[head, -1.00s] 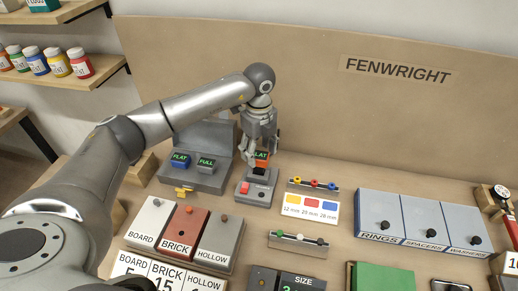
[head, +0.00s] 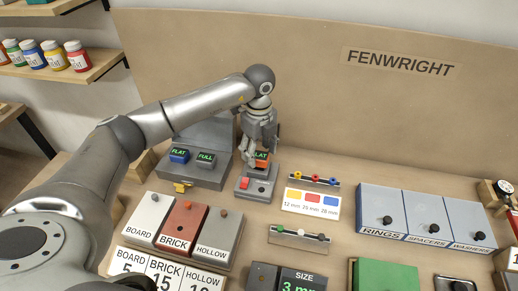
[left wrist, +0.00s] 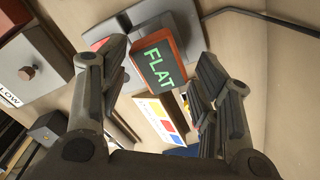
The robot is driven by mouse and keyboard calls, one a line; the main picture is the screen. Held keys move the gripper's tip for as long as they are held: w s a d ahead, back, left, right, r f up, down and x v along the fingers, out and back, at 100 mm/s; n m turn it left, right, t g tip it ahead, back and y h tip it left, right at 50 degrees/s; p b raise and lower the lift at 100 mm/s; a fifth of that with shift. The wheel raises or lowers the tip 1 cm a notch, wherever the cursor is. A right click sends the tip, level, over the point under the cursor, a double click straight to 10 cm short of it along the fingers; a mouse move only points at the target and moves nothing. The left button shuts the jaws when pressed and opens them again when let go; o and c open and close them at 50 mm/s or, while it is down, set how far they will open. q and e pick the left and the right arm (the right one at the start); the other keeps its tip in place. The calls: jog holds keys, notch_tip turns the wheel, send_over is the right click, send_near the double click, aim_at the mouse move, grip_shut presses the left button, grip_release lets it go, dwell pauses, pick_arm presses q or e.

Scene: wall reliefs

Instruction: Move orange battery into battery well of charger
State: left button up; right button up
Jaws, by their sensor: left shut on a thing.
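The orange battery (head: 261,163), with a green FLAT display on a dark face, stands upright at the dark well of a small grey unit (head: 243,188) with a red button, which looks like the charger. My left gripper (head: 261,149) reaches down from above and is shut on the battery. In the left wrist view the battery (left wrist: 155,58) shows between the two fingers (left wrist: 160,76), with the grey unit (left wrist: 190,15) behind it. How deep it sits in the well is hard to tell. My right gripper is not in view.
A larger grey block (head: 196,178) left of it holds a blue FLAT battery (head: 179,155) and a green FULL one (head: 206,157). A colour card (head: 311,203) lies to the right. Board, brick and hollow boxes (head: 182,227) stand in front.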

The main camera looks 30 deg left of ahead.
aim_at(259, 155)
pick_arm(q)
jog(key=shift+f+b, duration=0.5)
jog(key=shift+f, duration=0.35)
jog(key=o, duration=1.2)
notch_tip(259, 155, up, 12)
